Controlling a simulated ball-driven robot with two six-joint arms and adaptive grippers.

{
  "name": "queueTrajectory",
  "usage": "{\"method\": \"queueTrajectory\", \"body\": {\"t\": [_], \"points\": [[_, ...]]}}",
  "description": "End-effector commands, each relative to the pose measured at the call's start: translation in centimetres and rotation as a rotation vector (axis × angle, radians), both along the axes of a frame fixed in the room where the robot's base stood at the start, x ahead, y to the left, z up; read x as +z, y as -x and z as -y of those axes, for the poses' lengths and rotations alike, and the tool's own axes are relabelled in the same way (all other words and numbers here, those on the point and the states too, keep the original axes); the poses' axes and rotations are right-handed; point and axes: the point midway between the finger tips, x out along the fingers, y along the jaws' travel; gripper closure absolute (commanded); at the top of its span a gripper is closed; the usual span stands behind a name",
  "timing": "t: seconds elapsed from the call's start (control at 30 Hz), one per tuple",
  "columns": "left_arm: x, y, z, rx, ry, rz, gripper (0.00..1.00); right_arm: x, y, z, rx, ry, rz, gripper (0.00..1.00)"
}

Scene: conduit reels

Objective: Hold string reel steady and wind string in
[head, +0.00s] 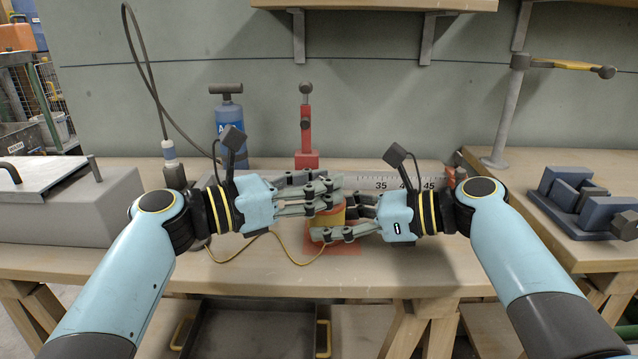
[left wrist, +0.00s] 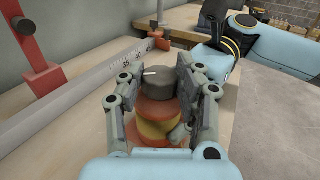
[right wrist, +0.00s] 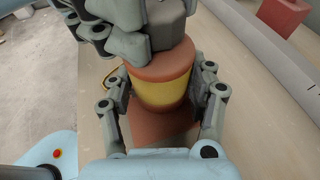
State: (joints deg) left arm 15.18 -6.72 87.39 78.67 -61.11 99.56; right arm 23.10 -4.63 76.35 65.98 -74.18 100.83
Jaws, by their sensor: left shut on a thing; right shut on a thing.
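The string reel (head: 331,216) stands upright on a red base plate (head: 346,248) mid-bench, with orange flanges and yellow string wound between them. A grey knob with a white mark (left wrist: 159,82) tops it. My left gripper (head: 322,187) is shut on the knob from the left, a finger on each side. My right gripper (head: 334,220) is shut on the reel body below, from the right; the right wrist view shows its fingers on both sides of the yellow winding (right wrist: 163,93). A loose length of yellow string (head: 284,249) lies on the bench, left of the reel.
A long ruler bar (head: 372,183) and a red stand (head: 306,150) are behind the reel. A blue bottle (head: 228,115) and a grey box (head: 62,212) are to the left. Blue blocks (head: 580,195) sit at the right. The bench front is mostly clear.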

Motion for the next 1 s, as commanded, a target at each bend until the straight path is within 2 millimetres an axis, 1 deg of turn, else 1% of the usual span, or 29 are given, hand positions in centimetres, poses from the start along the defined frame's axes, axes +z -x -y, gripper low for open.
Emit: {"method": "queueTrajectory", "body": {"t": [0.6,0.8,1.0], "points": [[-0.11,-0.78,-0.20,-0.501,-0.005,-0.002,0.98,0.02,0.11,-0.16,0.005,-0.003,-0.001,0.62],[-0.20,-0.96,-0.19,-0.612,-0.007,-0.003,0.98,0.02,0.13,-0.18,0.005,-0.003,-0.001,0.62],[-0.29,-0.95,-0.20,-0.680,-0.007,-0.004,0.98,0.03,0.16,-0.20,0.007,-0.004,-0.001,0.62]]}}
